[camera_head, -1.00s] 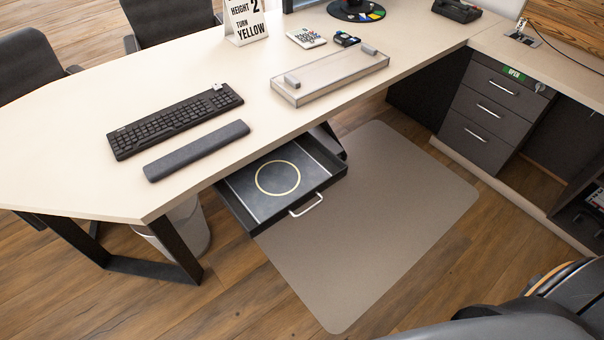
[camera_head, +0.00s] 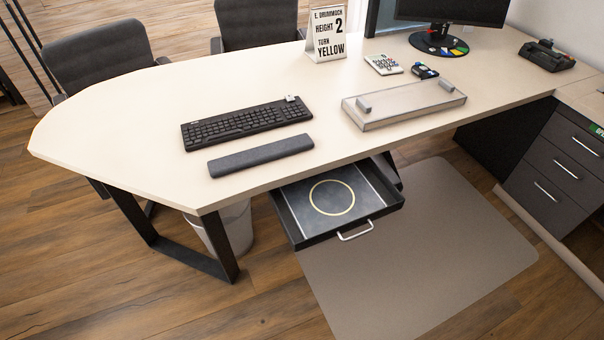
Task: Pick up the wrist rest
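The wrist rest (camera_head: 260,155) is a long dark grey padded bar. It lies flat on the cream desk (camera_head: 130,110), near the front edge. It is just in front of the black keyboard (camera_head: 246,123), with a narrow gap between them. Neither of my grippers shows in the head view.
An open black drawer (camera_head: 297,231) with a yellow ring inside juts out below the desk's front edge. A grey tray with two blocks (camera_head: 405,117) stands right of the keyboard. A sign (camera_head: 327,34) stands behind. The desk's left end is bare.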

